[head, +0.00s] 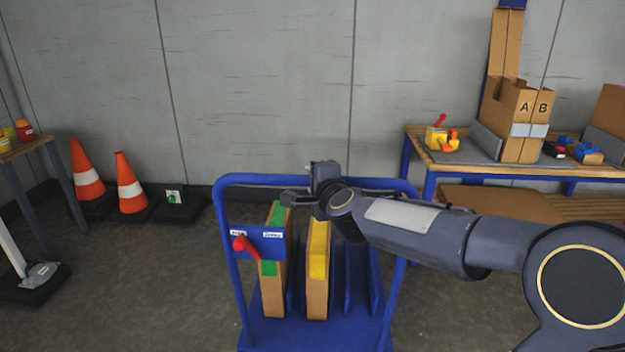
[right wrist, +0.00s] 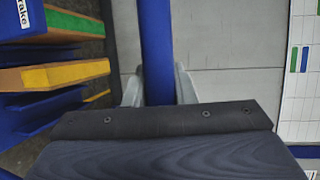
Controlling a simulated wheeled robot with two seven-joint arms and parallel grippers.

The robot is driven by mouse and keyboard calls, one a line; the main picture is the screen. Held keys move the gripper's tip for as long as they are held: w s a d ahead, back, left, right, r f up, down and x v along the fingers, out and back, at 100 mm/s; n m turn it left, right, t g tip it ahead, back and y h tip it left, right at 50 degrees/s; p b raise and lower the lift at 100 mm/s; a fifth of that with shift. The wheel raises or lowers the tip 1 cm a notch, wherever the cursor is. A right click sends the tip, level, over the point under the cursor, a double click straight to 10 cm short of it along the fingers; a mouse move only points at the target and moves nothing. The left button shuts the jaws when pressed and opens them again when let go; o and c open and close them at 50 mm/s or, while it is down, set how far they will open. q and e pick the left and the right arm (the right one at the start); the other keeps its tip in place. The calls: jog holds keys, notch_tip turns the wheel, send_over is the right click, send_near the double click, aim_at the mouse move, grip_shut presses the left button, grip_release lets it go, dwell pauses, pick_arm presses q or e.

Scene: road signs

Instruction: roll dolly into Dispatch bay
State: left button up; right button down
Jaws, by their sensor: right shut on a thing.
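The blue dolly (head: 318,331) stands on the floor in front of me, with a blue tubular handle frame (head: 268,179). My right gripper (head: 312,192) is shut on the top bar of that frame. In the right wrist view the blue bar (right wrist: 157,45) lies between its two grey fingers (right wrist: 158,88). A brown board with a green top (head: 272,290) and one with a yellow top (head: 318,285) stand upright in the dolly's slots. A red lever (head: 242,244) sits on a blue labelled plate on the frame. My left gripper is out of view. I see no marking that reads Dispatch.
Two orange cones (head: 86,175) (head: 130,190) stand by the wall at left, beside a low black base (head: 177,206). A wooden-topped table (head: 22,147) is at far left. A blue-legged bench (head: 428,168) with cartons (head: 522,115) stands at right. Floor between cones and dolly is clear.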

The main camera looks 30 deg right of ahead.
jog(key=c, duration=1.2)
grip_release()
jog(key=p+v, duration=0.1)
jog(key=v, duration=0.6)
jog(key=shift+s+p, duration=0.4)
jog(key=shift+r, duration=0.1)
